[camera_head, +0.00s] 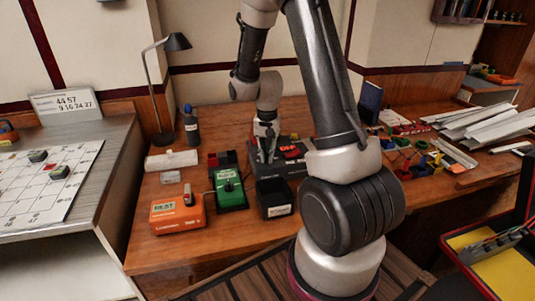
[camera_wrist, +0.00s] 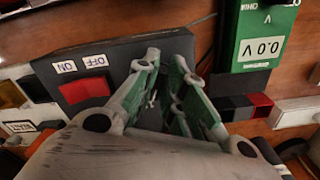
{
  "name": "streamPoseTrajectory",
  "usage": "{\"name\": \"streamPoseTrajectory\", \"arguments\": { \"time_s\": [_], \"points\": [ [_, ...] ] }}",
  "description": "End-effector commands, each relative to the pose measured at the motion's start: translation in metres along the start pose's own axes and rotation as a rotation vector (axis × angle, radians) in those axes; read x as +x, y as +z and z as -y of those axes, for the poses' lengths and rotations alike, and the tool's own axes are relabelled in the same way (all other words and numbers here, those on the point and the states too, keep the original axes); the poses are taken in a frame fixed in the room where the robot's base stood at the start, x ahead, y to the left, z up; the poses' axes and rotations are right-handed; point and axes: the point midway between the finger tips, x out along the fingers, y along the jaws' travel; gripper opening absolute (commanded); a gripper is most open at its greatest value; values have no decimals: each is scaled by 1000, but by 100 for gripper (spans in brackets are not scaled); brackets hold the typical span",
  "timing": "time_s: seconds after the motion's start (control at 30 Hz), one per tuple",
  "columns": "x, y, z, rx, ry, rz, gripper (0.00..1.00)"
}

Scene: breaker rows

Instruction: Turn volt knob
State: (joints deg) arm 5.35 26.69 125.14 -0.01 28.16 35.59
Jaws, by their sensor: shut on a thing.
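A dark power supply box (camera_head: 290,165) stands on the wooden bench. My gripper (camera_head: 266,152) points down over the left part of the box in the head view. In the wrist view, the fingers of my gripper (camera_wrist: 167,72) are close together at the box's top, right of the red switch. They are shut on what appears to be the volt knob, which they hide almost wholly. A green meter (camera_wrist: 262,45) reads 0.0 V, upside down in this view.
The green meter also shows in the head view (camera_head: 229,188), left of the box. Bare wood lies along the front edge.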

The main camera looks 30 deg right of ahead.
Motion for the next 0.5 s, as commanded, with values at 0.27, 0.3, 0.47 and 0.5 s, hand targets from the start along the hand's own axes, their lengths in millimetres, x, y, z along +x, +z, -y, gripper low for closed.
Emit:
{"name": "streamPoseTrajectory", "arguments": {
  "time_s": [0.27,0.3,0.47,0.5],
  "points": [
    [0,0,0,3,0,1,0],
    [0,0,0,3,0,1,0],
    [0,0,0,2,0,1,32],
    [0,0,0,2,0,1,33]
  ]
}}
